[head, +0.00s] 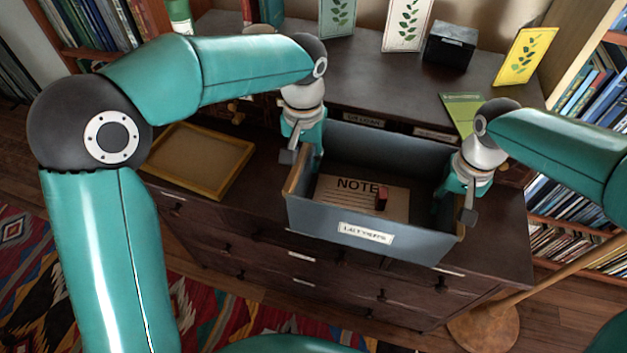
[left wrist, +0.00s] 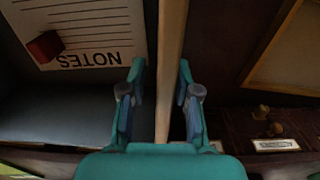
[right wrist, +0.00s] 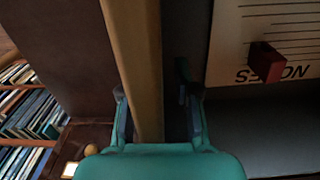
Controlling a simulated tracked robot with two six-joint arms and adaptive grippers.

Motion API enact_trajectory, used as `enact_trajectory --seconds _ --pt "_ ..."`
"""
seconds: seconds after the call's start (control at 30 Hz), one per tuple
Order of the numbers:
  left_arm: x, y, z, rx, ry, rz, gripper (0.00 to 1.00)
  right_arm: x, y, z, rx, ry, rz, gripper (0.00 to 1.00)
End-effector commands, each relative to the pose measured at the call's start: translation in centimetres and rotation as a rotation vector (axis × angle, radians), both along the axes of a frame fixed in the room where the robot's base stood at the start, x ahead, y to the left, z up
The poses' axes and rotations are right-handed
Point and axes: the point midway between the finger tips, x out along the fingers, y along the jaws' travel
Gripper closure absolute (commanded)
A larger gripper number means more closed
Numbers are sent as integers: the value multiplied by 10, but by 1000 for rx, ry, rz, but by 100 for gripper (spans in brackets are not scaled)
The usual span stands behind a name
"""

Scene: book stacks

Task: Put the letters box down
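The letters box (head: 318,219) is a grey-blue open box with a white front label, over the front part of the dark cabinet top (head: 258,207). It looks level; its underside is hidden, so contact with the top is hard to judge. My left gripper (head: 301,152) straddles its left end wall (left wrist: 172,60), one finger inside and one outside. My right gripper (head: 455,205) straddles the right end wall (right wrist: 140,60) likewise. Both look open, with a gap beside the wall at the inner finger. A notes card (head: 345,198) and a red block (head: 382,200) lie inside.
A yellow-framed tray (head: 183,187) lies left of the box. Behind stands a raised shelf with plant cards (head: 407,25) and a black box (head: 449,46). A green booklet (head: 462,110) lies behind the right gripper. Bookshelves flank the cabinet.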

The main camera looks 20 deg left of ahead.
Motion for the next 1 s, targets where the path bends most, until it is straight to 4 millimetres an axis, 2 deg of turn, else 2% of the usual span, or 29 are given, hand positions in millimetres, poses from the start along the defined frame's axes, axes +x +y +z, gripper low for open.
enact_trajectory --seconds 0.1,0.3,0.43,0.57,0.77,1.0 --pt "1 -1 26 -3 -5 -1 69 0 0 0 0 0 0 69" --pt "1 -2 60 -1 -3 -2 69 0 -1 0 0 0 -2 69" --pt "1 -2 73 -2 -1 -3 69 0 -1 0 0 0 -2 69" --pt "0 -2 77 -1 1 -3 69 0 -1 7 0 -2 -2 69" --pt "0 -2 77 -1 1 -2 69 1 -1 37 1 -5 -2 69" --pt "0 -2 77 -1 1 -2 69 1 -1 85 1 -5 -2 69"
